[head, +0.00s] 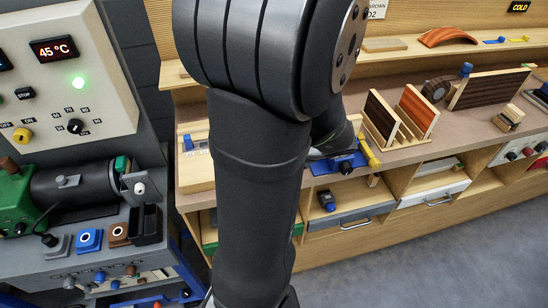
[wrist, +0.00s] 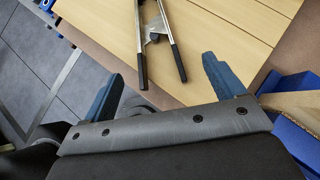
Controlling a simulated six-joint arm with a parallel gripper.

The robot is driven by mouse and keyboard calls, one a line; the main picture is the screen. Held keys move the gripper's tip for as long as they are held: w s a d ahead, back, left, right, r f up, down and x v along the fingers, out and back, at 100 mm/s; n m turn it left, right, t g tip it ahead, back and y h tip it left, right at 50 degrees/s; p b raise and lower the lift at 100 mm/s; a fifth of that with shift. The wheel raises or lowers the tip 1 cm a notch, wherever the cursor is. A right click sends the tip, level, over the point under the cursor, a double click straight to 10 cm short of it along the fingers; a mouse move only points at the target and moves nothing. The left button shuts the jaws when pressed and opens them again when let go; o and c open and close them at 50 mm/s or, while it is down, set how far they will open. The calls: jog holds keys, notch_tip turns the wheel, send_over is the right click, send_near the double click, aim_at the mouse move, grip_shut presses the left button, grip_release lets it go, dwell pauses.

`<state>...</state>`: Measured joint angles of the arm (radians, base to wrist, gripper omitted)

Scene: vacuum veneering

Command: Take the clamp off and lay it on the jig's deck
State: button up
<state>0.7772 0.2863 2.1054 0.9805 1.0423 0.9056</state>
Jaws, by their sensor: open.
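The clamp (wrist: 158,38) shows in the wrist view at the top middle, with metal arms and two black handles pointing toward me. Its far end is cut off by the top of the picture, so I cannot tell what it grips. It is over a pale slatted wooden surface (wrist: 225,25), which may be the jig's deck. My gripper (wrist: 160,67) is open, its two blue fingers wide apart. The handle ends lie between the fingers in the picture, with nothing held. In the head view my arm hides the clamp, and I cannot make out the fingers.
In the wrist view a blue block (wrist: 296,140) and a wooden piece (wrist: 300,103) are close by my gripper's right side. In the head view a wooden rack with dark and orange panels (head: 412,112) stands on the bench. A control panel (head: 70,70) is at left.

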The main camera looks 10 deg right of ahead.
jog(key=v, duration=1.7)
jog(key=shift+r, duration=0.2)
jog(key=shift+f, duration=0.1)
jog(key=x, duration=1.7)
jog(key=shift+f, duration=0.1)
jog(key=shift+r, duration=0.7)
jog(key=shift+f, duration=0.15)
